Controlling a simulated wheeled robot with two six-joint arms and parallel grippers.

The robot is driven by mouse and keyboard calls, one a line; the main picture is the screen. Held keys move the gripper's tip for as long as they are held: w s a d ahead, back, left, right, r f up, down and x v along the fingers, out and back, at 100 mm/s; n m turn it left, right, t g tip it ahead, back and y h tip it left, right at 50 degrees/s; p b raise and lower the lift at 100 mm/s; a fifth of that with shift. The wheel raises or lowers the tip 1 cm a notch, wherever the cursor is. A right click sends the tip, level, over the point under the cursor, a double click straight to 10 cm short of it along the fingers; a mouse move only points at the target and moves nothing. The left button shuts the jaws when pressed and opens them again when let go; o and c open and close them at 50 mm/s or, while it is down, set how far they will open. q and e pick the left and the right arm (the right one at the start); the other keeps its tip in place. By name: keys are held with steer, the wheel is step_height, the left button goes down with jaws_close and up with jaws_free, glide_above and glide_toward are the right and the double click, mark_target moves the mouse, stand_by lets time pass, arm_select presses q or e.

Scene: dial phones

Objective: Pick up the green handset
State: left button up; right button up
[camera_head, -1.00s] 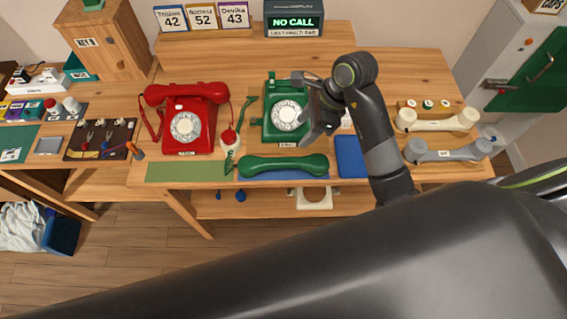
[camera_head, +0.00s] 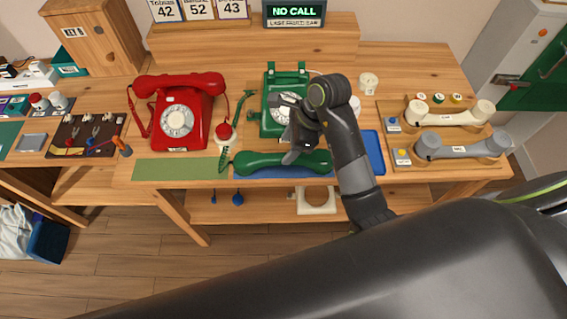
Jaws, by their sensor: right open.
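The green handset (camera_head: 258,163) lies on its side along the front of the desk, partly on a blue mat (camera_head: 374,152). A green coiled cord (camera_head: 224,158) is at its left end. The green dial phone (camera_head: 271,123) stands just behind it with an empty cradle. My left gripper is not in view.
A red phone (camera_head: 180,115) with its handset on stands to the left. A red-capped bottle (camera_head: 224,134) sits between the phones. Cream (camera_head: 451,112) and grey (camera_head: 461,146) handsets rest on a wooden board at right. A green mat (camera_head: 175,169) lies clear at front left.

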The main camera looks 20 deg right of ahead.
steer(key=shift+d+p+x, duration=0.2)
steer(key=shift+p+x, duration=0.15)
steer(key=shift+x, duration=1.1)
steer(key=shift+d+p+x, duration=0.15)
steer(key=shift+p+x, duration=0.2)
steer(key=shift+x, duration=1.05)
steer(key=shift+s+f, duration=0.15)
steer(key=shift+c, duration=0.4)
jaws_close()
